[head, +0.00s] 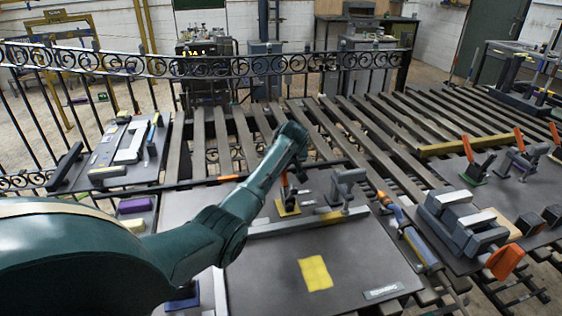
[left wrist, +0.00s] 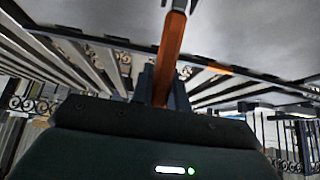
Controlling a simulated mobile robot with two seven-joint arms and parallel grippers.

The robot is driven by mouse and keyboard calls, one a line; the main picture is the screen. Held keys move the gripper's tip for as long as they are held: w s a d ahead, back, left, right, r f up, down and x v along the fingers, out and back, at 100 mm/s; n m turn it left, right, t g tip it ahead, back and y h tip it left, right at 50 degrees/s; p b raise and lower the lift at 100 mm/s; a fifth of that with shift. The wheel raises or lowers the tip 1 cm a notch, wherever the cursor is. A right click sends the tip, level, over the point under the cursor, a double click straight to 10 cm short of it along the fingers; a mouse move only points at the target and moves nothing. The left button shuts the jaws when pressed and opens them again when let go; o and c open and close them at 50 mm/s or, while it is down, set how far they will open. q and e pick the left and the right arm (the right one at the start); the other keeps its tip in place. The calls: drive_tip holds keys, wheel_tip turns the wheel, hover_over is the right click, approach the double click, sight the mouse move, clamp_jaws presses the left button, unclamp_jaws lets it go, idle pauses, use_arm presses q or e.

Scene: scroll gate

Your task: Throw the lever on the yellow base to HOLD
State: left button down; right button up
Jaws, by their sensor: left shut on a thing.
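The yellow base (head: 288,208) sits on the dark panel right below my left wrist in the head view. Its lever (head: 284,183) has an orange handle and stands up from the base, partly hidden by my arm. In the left wrist view the orange handle (left wrist: 170,48) runs down between the fingers of my left gripper (left wrist: 162,88), which is shut on it. In the head view the fingers are mostly hidden behind my wrist. No HOLD mark can be read. My right gripper is not in view.
A grey clamp (head: 346,185) stands close to the right of the yellow base, behind a grey bar (head: 300,226). A yellow square (head: 315,273) lies on the panel in front. Other orange-handled levers stand on a green base (head: 474,178) and a purple base (head: 523,166).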

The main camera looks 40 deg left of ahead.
use_arm(q)
drive_tip(key=shift+s+d+r+t+y+b, duration=0.25)
drive_tip(key=shift+s+d+r+t+y, duration=0.25)
drive_tip(key=shift+t+y, duration=0.35)
drive_tip(key=shift+s+d+r+t+y+b, duration=0.25)
drive_tip(key=shift+s+d+t+y, duration=0.25)
drive_tip(key=shift+d+t+y, duration=0.35)
drive_tip(key=shift+a, duration=0.1)
drive_tip(key=c, duration=1.4)
unclamp_jaws()
drive_tip(key=shift+o, duration=0.2)
drive_tip(key=shift+r, duration=0.1)
drive_tip(key=b+v, duration=0.1)
drive_tip(key=v, duration=1.2)
drive_tip(key=shift+w, duration=0.2)
drive_tip(key=shift+c, duration=0.4)
